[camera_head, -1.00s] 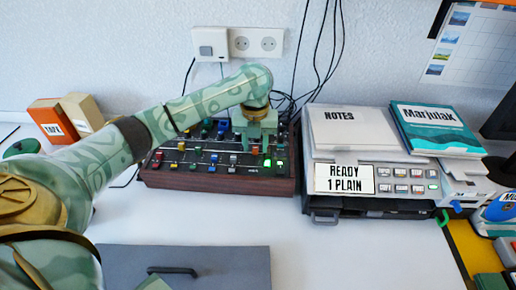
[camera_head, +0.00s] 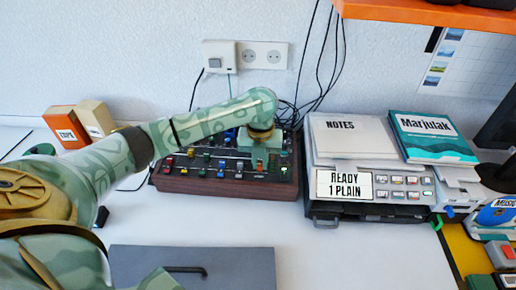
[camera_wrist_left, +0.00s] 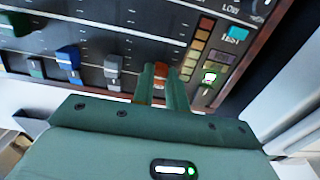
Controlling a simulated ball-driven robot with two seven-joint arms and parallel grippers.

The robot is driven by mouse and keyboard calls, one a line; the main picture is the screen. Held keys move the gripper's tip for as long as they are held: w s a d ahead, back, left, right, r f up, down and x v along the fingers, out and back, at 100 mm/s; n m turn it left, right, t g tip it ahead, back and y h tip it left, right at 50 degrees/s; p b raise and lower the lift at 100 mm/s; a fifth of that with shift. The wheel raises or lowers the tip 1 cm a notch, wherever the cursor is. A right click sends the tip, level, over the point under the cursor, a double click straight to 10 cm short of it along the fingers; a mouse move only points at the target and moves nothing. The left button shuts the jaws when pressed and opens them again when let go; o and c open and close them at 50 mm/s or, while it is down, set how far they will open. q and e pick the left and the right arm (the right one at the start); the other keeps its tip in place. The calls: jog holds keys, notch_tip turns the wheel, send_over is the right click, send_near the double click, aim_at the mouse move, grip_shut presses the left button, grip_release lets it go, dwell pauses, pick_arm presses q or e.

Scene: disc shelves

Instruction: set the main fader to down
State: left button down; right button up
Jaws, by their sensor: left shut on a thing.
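The mixing console (camera_head: 230,188) has a dark panel with wooden edges and stands on the desk against the wall. The main fader (camera_wrist_left: 160,82) has an orange-red cap at the console's right side, beside a column of meter lamps. My left gripper (camera_wrist_left: 163,80) is shut around this cap, one finger on each side. In the head view my left gripper (camera_head: 260,160) reaches down onto the right part of the panel, with the orange cap low between its fingers. My right gripper cannot be made out.
Grey and blue fader caps (camera_wrist_left: 113,66) stand left of the gripper. A blue TEST button (camera_wrist_left: 237,33) lies to its right. A printer (camera_head: 375,188) with notes and a book stands right of the console. A grey panel with a handle (camera_head: 190,269) lies in front.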

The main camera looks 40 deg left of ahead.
aim_at(260, 165)
pick_arm(q)
jog(key=shift+s, duration=0.1)
pick_arm(e)
jog(key=shift+r, duration=0.1)
pick_arm(q)
jog(key=c, duration=1.4)
grip_release()
pick_arm(e)
jog(key=shift+d, duration=0.1)
